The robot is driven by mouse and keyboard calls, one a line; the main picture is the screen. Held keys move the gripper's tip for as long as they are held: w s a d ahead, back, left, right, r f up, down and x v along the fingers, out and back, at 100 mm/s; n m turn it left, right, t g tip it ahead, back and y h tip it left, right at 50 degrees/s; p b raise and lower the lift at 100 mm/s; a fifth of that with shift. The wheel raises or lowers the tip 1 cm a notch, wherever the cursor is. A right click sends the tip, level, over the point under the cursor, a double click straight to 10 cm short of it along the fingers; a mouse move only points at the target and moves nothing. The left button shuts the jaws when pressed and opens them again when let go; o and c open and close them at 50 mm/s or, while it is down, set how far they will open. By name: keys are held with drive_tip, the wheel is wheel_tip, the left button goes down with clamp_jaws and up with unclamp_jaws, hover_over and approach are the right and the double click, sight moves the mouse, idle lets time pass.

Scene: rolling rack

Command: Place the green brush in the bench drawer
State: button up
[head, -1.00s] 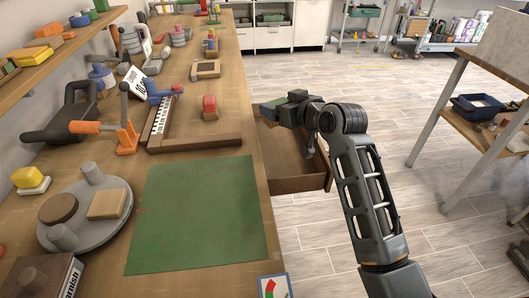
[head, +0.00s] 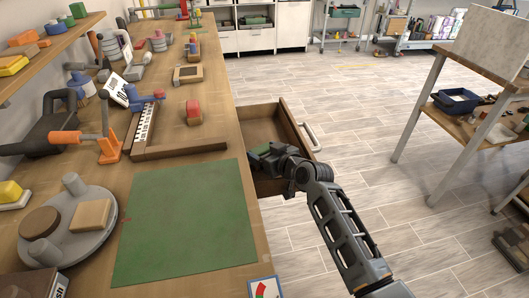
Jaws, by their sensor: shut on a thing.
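The bench drawer (head: 300,132) is pulled open from the right side of the workbench, with a light handle on its front. My gripper (head: 258,152) is over the near part of the drawer opening, close to the bench edge, and appears low, at or just inside the drawer. It is shut on the green brush (head: 263,148), of which only a small green part shows. My gripper and wrist hide the rest of the brush. I cannot tell whether the brush touches the drawer floor. The far part of the drawer looks empty.
A side table (head: 475,130) stands at right. The floor between is clear.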

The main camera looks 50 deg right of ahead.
drive_tip(key=shift+f, duration=0.15)
drive_tip(key=o, duration=1.1)
drive_tip(key=shift+r, duration=0.25)
drive_tip(key=b+v, duration=0.1)
drive_tip(key=v, duration=1.1)
drive_tip(key=shift+d, duration=0.1)
